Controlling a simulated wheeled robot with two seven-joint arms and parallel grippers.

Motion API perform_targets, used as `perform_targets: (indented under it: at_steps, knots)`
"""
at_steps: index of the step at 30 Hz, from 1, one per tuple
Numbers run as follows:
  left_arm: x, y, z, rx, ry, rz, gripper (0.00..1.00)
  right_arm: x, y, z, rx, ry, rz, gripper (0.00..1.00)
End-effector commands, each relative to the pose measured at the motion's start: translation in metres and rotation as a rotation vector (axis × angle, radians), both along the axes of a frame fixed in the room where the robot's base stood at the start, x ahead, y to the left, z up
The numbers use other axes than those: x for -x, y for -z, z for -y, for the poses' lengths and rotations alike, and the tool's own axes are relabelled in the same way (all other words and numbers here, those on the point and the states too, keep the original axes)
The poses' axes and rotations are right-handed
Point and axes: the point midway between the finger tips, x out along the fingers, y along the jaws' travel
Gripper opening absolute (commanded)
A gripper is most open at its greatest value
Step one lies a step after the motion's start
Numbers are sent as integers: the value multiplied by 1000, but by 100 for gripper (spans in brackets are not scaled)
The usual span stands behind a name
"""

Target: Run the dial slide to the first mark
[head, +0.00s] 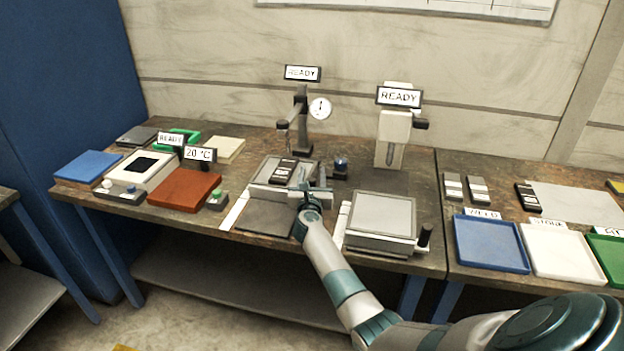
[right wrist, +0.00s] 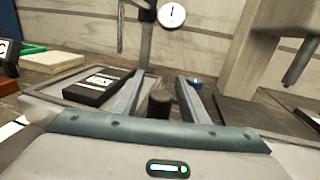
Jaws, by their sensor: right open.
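The dial slide (head: 262,192) is a grey platform on the bench below a stand with a round white dial (head: 320,108); the dial also shows in the right wrist view (right wrist: 172,15). A dark labelled block (head: 283,171) lies on the slide, left of my gripper, and shows in the right wrist view (right wrist: 98,87). My right gripper (head: 317,183) is open at the slide's right side. In the right wrist view a dark upright knob (right wrist: 160,103) stands between its open fingers, apparently ungripped. The marks cannot be made out. My left gripper is not in view.
A second slide (head: 382,213) with a black knob (head: 424,236) stands to the right, below a pale column (head: 393,140). A small blue-topped object (head: 341,166) is behind my gripper. Blue (head: 490,244) and white (head: 562,250) trays lie farther right; a brown-red slab (head: 185,188) lies left.

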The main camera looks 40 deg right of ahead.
Motion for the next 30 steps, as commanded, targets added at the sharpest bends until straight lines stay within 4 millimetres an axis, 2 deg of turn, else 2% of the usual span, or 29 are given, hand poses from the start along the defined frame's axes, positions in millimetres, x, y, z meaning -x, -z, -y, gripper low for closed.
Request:
perform_targets:
  at_steps: [5,11,23,30]
  knots:
    - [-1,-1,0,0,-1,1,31,4,0,-4,0,-1,0,40]
    - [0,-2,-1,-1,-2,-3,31,18,1,-15,-1,-1,0,40]
    - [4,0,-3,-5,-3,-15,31,75,2,-59,-2,-1,0,40]
    - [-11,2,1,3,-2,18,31,111,2,-88,-3,0,0,40]
